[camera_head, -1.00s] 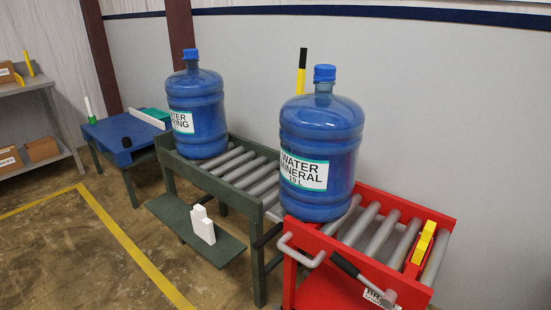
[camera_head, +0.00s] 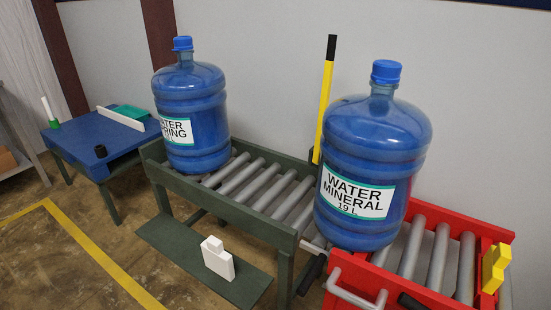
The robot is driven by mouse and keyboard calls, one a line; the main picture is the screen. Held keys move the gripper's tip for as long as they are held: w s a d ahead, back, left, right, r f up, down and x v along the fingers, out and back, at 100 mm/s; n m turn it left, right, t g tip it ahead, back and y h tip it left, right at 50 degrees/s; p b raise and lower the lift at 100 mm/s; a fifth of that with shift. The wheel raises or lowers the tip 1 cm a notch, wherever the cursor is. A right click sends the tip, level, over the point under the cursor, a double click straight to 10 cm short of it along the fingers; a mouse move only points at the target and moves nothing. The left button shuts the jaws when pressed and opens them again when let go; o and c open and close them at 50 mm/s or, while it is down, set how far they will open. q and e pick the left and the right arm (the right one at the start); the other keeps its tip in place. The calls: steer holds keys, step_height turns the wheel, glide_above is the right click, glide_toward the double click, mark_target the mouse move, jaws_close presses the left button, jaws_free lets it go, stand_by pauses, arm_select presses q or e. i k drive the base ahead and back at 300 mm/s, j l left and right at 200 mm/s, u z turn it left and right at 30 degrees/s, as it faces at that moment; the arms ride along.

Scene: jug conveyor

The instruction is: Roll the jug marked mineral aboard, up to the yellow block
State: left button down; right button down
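The jug marked mineral (camera_head: 372,165) stands upright at the left end of the red cart's roller bed, next to the gap between the cart and the green conveyor. The red cart (camera_head: 420,285) has grey rollers and a grey push handle at its front left. The yellow block (camera_head: 494,267) sits at the right end of the cart's rollers. Several bare rollers lie between the jug and the block. Neither of my grippers shows in the head view.
The jug marked spring (camera_head: 191,112) stands on the far left of the green roller conveyor (camera_head: 225,205). A yellow and black post (camera_head: 325,100) rises behind the conveyor. A white block-like item (camera_head: 217,259) stands on the lower green shelf. A blue table (camera_head: 95,143) is at the far left.

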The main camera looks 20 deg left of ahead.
mark_target(374, 146)
steer(key=i+j, duration=0.15)
steer(key=j, duration=0.25)
steer(key=i+j, duration=0.15)
steer(key=j, duration=0.25)
steer(key=i+j, duration=0.15)
steer(key=j, duration=0.2)
